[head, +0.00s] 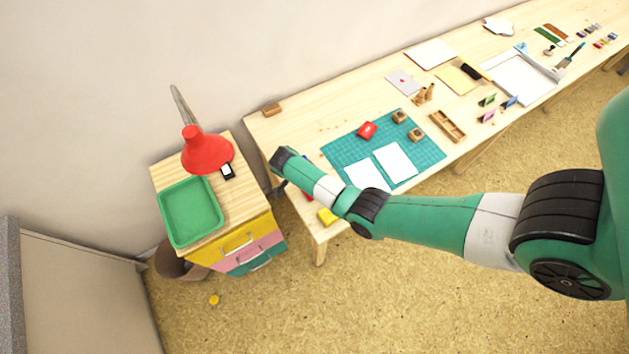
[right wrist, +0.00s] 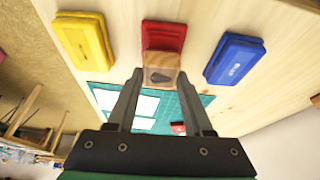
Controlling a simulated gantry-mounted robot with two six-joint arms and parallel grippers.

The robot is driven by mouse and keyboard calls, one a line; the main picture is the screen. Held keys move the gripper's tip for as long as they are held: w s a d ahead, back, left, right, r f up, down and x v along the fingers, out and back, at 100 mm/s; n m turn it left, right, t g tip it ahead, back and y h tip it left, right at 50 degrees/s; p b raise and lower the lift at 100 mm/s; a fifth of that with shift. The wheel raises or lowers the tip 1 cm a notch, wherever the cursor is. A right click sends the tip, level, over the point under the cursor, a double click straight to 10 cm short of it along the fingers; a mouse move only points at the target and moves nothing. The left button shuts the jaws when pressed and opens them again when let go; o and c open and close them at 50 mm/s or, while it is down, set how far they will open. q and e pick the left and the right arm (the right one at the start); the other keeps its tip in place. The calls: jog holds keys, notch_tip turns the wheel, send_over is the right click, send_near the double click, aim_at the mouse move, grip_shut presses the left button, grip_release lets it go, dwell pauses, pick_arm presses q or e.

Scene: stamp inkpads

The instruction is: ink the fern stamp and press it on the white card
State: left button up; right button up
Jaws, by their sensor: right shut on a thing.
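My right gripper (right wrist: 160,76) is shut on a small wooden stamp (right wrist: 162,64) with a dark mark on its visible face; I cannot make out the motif. The stamp overlaps the near end of the red inkpad (right wrist: 163,36) in the right wrist view; whether they touch is unclear. The yellow inkpad (right wrist: 82,42) is left of it and the blue inkpad (right wrist: 233,60) right. In the head view my right arm mostly hides the gripper. Two white cards (head: 395,162) (head: 367,176) lie on the teal mat (head: 345,148). My left gripper is not in view.
Two other wooden stamps (head: 400,117) (head: 416,135) and a red item (head: 367,130) are on the mat. A divided wooden tray (head: 447,126) stands right of it. A cabinet with a green tray (head: 191,212) and red lamp (head: 207,152) is at left.

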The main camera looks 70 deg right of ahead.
jog(key=shift+f, duration=0.35)
jog(key=shift+f, duration=0.15)
dwell(1.7)
jog(key=shift+r+p, duration=0.7)
jog(key=shift+p, duration=0.2)
notch_tip(320, 180, up, 6)
jog(key=p, duration=0.6)
jog(key=shift+f, duration=0.25)
